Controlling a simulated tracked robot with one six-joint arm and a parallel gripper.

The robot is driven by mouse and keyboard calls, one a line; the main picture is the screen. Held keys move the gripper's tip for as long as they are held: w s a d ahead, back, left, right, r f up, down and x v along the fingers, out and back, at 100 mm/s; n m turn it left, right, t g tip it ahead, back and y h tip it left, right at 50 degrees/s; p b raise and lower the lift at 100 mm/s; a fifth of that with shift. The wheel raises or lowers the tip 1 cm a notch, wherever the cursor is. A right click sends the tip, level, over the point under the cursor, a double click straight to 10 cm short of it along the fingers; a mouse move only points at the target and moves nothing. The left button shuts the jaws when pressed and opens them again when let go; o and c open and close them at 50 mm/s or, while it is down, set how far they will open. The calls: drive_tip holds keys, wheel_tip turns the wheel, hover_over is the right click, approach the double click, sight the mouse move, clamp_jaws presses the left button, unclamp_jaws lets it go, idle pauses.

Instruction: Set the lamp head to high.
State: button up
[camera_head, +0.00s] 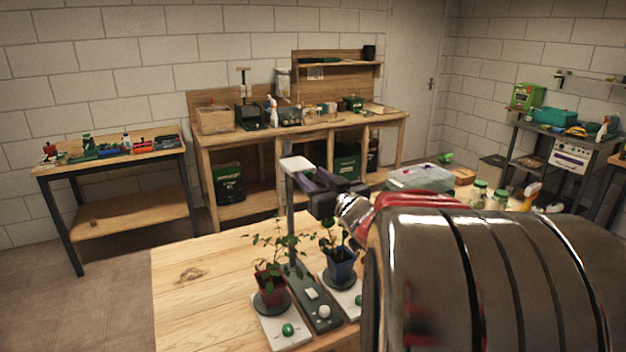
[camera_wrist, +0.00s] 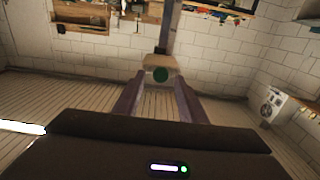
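The lamp head (camera_head: 297,163) is a pale block at the top of a thin grey post (camera_head: 290,215) in the head view. The post rises from a dark base strip (camera_head: 318,312) between two potted plants. My gripper (camera_head: 306,180) reaches in from the right, its purple fingers close to the lamp head. In the wrist view the lamp head (camera_wrist: 162,66) shows a green round spot and sits at my fingertips. The fingers of my gripper (camera_wrist: 160,84) are apart, one on each side of it; I cannot tell whether they press on it.
A plant in a red pot (camera_head: 270,290) and one in a blue pot (camera_head: 341,265) stand close to the post. A white knob and green knobs are on the bases. The wooden table (camera_head: 190,290) is clear at left. A clear-lidded box (camera_head: 420,178) stands behind my arm.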

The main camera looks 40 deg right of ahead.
drive_tip(key=shift+s, duration=0.1)
drive_tip(key=v, duration=1.3)
drive_tip(key=shift+s, duration=0.3)
drive_tip(key=shift+w+a+f, duration=0.1)
drive_tip(key=w+a+f+g+h, duration=0.1)
drive_tip(key=w+a+f+g, duration=0.25)
drive_tip(key=w+a, duration=0.35)
drive_tip(key=s+a+f+n+g+y, duration=0.1)
drive_tip(key=s+a+f+g, duration=0.3)
drive_tip(key=s+a, duration=0.4)
drive_tip(key=s+a+f+n+g+y, duration=0.1)
drive_tip(key=s+a+f+g+y, duration=0.2)
drive_tip(key=a, duration=1.1)
drive_tip(key=s+f+g, duration=0.1)
drive_tip(key=s+f, duration=0.2)
drive_tip(key=s, duration=0.3)
drive_tip(key=shift+s+y, duration=0.25)
drive_tip(key=shift+y, duration=0.15)
